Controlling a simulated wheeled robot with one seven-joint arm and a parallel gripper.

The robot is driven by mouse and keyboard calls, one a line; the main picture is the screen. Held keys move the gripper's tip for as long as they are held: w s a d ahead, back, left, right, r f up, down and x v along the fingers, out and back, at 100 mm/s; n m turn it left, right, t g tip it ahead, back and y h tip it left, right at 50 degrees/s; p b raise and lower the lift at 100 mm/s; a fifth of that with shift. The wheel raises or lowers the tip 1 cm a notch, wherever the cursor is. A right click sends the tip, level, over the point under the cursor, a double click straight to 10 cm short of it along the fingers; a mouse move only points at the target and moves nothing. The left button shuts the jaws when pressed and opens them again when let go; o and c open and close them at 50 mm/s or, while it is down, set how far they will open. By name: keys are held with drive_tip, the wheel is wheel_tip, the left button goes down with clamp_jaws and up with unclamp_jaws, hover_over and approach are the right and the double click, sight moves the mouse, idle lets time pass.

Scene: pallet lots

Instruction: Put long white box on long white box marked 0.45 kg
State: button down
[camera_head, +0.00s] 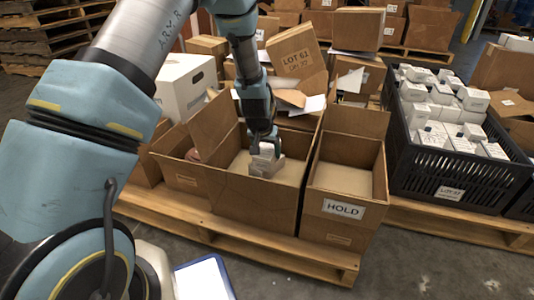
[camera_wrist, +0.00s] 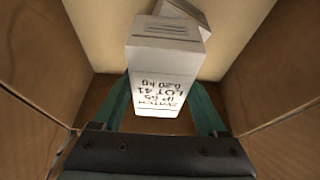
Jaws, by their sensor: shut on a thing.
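My gripper (camera_head: 264,143) reaches down into the open middle carton. In the wrist view my gripper (camera_wrist: 162,95) has its two teal fingers shut on the sides of a long white box (camera_wrist: 160,80), whose printed face shows upside down and reads SWITCH, LOT 41, 0.20 kg. The held box also shows in the head view (camera_head: 264,158). A second white box (camera_wrist: 187,10) lies beyond it, partly hidden by it; its marking cannot be read. I cannot tell whether the two boxes touch.
The middle carton (camera_head: 245,200) has high brown walls close around my gripper. An empty-looking carton labelled HOLD (camera_head: 343,209) stands to its right. A black crate (camera_head: 450,190) with several white boxes is further right. A wooden pallet (camera_head: 250,245) lies underneath.

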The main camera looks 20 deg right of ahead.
unclamp_jaws()
drive_tip(key=p+v, duration=0.5)
drive_tip(key=v, duration=0.7)
drive_tip(key=shift+r, duration=0.1)
idle(0.4)
